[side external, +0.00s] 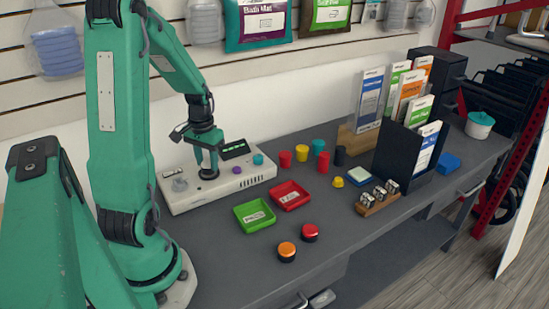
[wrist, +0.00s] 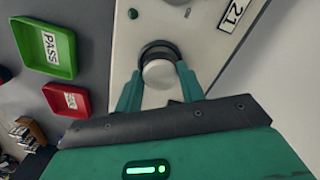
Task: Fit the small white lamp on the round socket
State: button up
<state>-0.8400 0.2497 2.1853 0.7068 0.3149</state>
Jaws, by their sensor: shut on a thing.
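The small white lamp (wrist: 160,74) is round and sits between the two green fingers of my gripper (side external: 208,173) in the wrist view. My gripper is shut on it. A dark round ring, which looks like the socket (wrist: 156,46), shows just beyond the lamp on the pale panel (wrist: 120,60). The lamp overlaps the ring in this view; I cannot tell whether they touch or how far the lamp sits in it. In the side view my gripper points down over the white console (side external: 185,203), and its fingers hide the lamp and socket.
A green tray (side external: 254,216) and a red tray (side external: 290,195) lie in front. Several coloured cups stand right.

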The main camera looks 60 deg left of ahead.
jog(key=shift+f, duration=0.6)
dwell(0.8)
jog(key=o, duration=1.4)
jog(key=shift+o, duration=0.2)
jog(key=shift+r, duration=0.1)
jog(key=shift+r, duration=2.9)
jog(key=shift+r, duration=0.1)
